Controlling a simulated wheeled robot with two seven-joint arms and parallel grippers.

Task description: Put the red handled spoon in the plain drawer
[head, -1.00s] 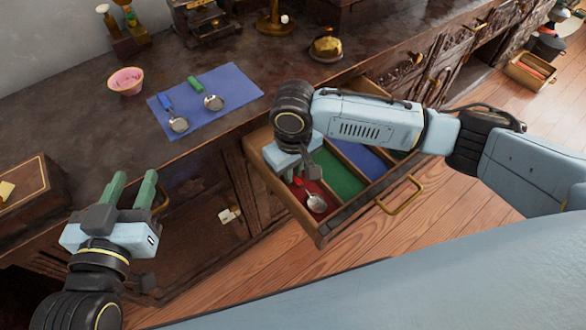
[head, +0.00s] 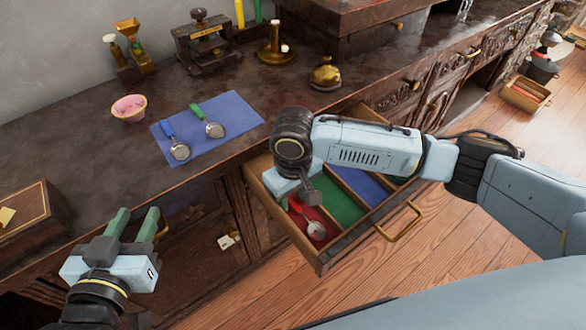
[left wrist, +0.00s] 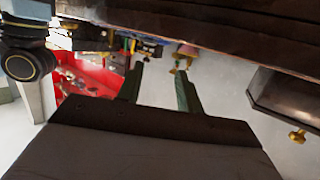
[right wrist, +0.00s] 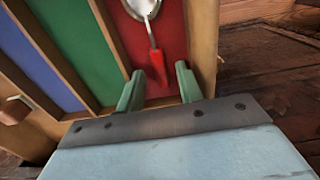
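The red handled spoon (right wrist: 156,60) lies in the red-lined compartment (right wrist: 172,35) of the open drawer (head: 322,255). Its silver bowl also shows in the head view (head: 316,231). My right gripper (right wrist: 158,88) is open over that compartment, its two green fingers apart on either side of the end of the red handle. In the head view the handle is partly hidden by this gripper. My left gripper (head: 133,224) is open and empty in front of the cabinet, away from the drawer.
The drawer also has green (head: 338,203) and blue (head: 366,183) compartments. A blue mat (head: 232,123) on the counter holds a blue handled spoon (head: 177,147) and a green handled spoon (head: 208,122). A pink bowl (head: 129,108) stands beside it. A wooden box (head: 30,215) is at left.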

